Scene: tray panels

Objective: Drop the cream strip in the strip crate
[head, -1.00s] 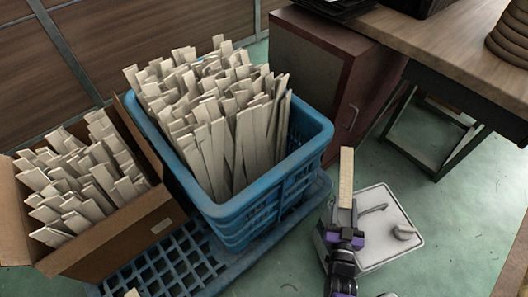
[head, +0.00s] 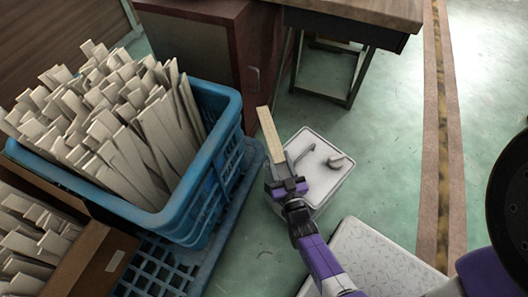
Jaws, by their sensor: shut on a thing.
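The cream strip (head: 270,134) is a short flat piece held upright and tilted a little to the left. My gripper (head: 281,170) is shut on its lower end. The blue crate (head: 222,152) stands to the left, full of pale strips that rise above its rim. The held strip is to the right of this crate, apart from it in the picture. A cardboard box (head: 92,262) at the lower left also holds pale strips and is cut off by the frame edge. Neither container is labelled readably, so I cannot tell from print which is the strip crate.
A blue grid pallet (head: 150,272) lies under the crate. A white lidded bin (head: 322,172) stands behind my gripper. A dark red cabinet (head: 216,62) and a wooden-topped table (head: 375,12) are at the back. Green floor is clear to the right, with a brown stripe (head: 440,150).

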